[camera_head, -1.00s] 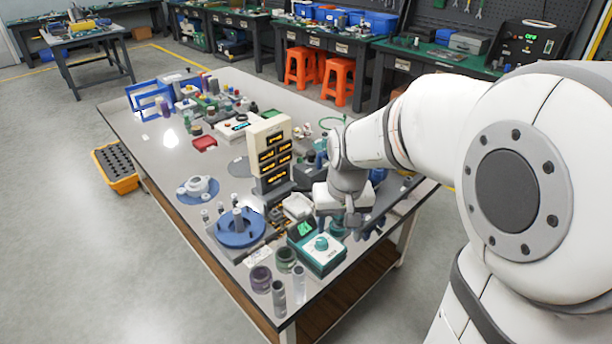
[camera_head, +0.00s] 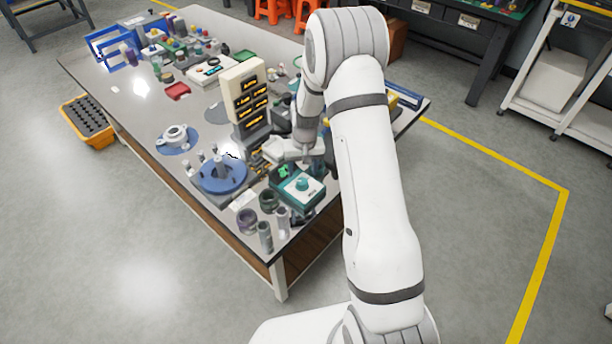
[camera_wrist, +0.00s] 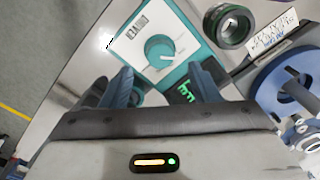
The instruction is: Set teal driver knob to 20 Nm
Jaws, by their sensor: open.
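The teal driver box (camera_head: 298,190) stands near the table's front right corner, with a round teal knob (camera_head: 303,183) on its white top face. In the wrist view the knob (camera_wrist: 159,47) lies just beyond my open fingertips (camera_wrist: 160,72), roughly centred between them and not gripped. A pale pointer mark shows on the knob, toward its lower right; the scale marks are too small to read. A green lit display (camera_wrist: 186,92) on the box is partly hidden by my right finger. In the head view my gripper is over the table behind the box, its fingers mostly hidden.
A dark green ring (camera_wrist: 231,26) and a blue round fixture (camera_head: 223,175) are close to the box. Clear cylinders (camera_head: 265,237) stand at the front edge. A white drawer tower (camera_head: 240,90) rises behind.

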